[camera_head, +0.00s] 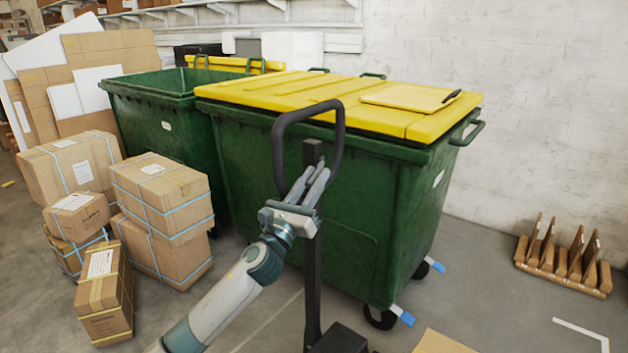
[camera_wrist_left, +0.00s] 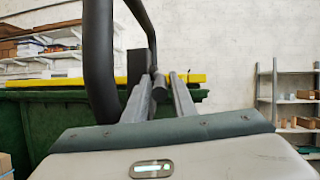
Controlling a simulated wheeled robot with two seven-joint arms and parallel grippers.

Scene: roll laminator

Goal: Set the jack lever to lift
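The black pallet jack handle, a loop (camera_head: 337,130) on an upright post (camera_head: 313,260), stands in front of a green bin. The loop also shows large in the left wrist view (camera_wrist_left: 100,65). A small dark piece (camera_wrist_left: 159,84), seemingly the jack lever, sticks out below the loop beside the post top. My left gripper (camera_head: 308,183) is at the post top, just under the loop. Its two fingers are apart in the left wrist view (camera_wrist_left: 161,76), with the dark piece between them; I cannot tell if they touch it. My right gripper is not in view.
A green bin with a yellow lid (camera_head: 365,100) stands close behind the handle. Strapped cardboard boxes (camera_head: 160,195) are piled at the left. A wooden rack (camera_head: 563,265) lies on the floor at the right. Floor between bin and rack is clear.

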